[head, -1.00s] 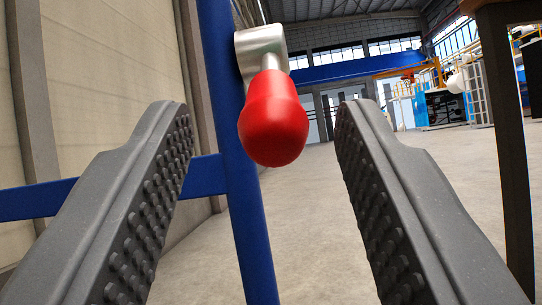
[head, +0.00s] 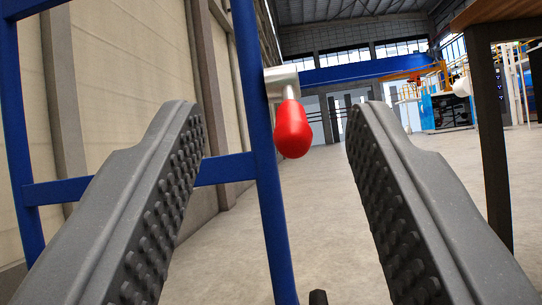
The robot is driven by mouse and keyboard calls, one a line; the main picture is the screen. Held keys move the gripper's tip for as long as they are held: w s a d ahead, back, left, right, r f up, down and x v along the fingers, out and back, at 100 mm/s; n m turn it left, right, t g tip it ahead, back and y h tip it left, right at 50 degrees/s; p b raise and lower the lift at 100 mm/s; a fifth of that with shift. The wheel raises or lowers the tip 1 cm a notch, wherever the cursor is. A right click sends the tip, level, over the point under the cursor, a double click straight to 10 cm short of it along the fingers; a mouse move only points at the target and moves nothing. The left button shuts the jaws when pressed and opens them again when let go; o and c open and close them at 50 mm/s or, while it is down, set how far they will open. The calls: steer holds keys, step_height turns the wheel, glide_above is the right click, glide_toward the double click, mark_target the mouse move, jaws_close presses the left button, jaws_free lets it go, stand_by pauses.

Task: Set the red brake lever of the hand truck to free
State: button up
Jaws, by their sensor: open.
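The red brake lever (head: 293,129) has a rounded red knob on a short metal rod. The rod comes from a silver bracket (head: 281,75) on a blue upright of the hand truck (head: 266,165). The knob hangs downward and toward me. My gripper (head: 277,115) is open, with its two dark studded fingers on either side of the lever in the picture. The knob shows beyond the fingertips, with clear gaps on both sides, and nothing is held.
A blue crossbar (head: 120,182) runs left from the upright to a second blue post. A pale wall with pillars stands behind it. A table with a dark leg (head: 492,140) is at the right. The concrete floor (head: 335,210) ahead is open.

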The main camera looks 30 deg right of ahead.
steer(key=shift+d+r, duration=0.1)
steer(key=shift+d, duration=0.15)
steer(key=c, duration=0.9)
steer(key=w+r+g+y+p, duration=0.1)
steer(key=g+p, duration=0.1)
steer(key=shift+w+d+r+y+p, duration=0.1)
steer(key=shift+d+r+y+p, duration=0.05)
steer(key=shift+y+p, duration=0.15)
jaws_close()
steer(key=s+r+n+g+y+p, duration=0.2)
steer(key=s+r+g+y+p, duration=0.2)
steer(key=r+y+p, duration=0.25)
steer(key=b, duration=0.5)
glide_toward(294, 106)
steer(key=shift+h, duration=0.35)
steer(key=x, duration=0.5)
steer(key=shift+w+r, duration=0.1)
steer(key=shift+r, duration=0.1)
steer(key=shift+w+d+f, duration=0.1)
steer(key=shift+w+f, duration=0.3)
steer(key=shift+f, duration=0.1)
